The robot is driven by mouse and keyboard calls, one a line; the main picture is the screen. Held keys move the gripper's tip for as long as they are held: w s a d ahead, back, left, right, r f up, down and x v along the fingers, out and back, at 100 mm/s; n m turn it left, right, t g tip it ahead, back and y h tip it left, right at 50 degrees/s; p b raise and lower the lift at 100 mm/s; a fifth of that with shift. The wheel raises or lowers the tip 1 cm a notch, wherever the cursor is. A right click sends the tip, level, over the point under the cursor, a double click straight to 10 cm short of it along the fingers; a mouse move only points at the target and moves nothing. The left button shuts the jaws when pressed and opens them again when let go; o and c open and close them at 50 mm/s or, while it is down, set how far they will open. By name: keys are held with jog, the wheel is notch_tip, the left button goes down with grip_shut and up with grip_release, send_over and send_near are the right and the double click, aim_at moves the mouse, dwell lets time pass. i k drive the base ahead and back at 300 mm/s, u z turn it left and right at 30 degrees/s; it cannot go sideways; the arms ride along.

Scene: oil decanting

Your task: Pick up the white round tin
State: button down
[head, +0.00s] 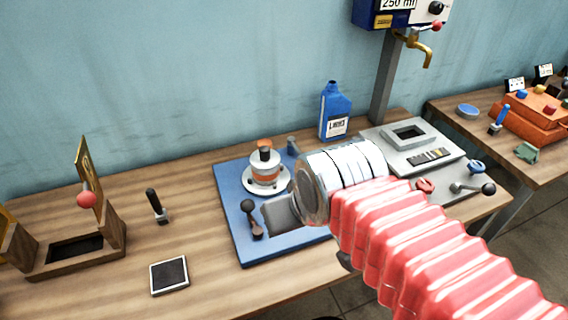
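My red-sleeved arm hides the right part of the mat.
A blue bottle (335,112) stands behind. A grey scale-like device (440,140) is at right, a wooden holder (110,240) at left.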

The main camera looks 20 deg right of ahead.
aim_at(264, 162)
jog(key=u, duration=0.1)
jog(key=k, duration=0.7)
jog(key=u, duration=0.55)
jog(key=k, duration=0.65)
jog(key=u, duration=0.5)
jog(key=i, duration=1.7)
jog(key=z, duration=0.6)
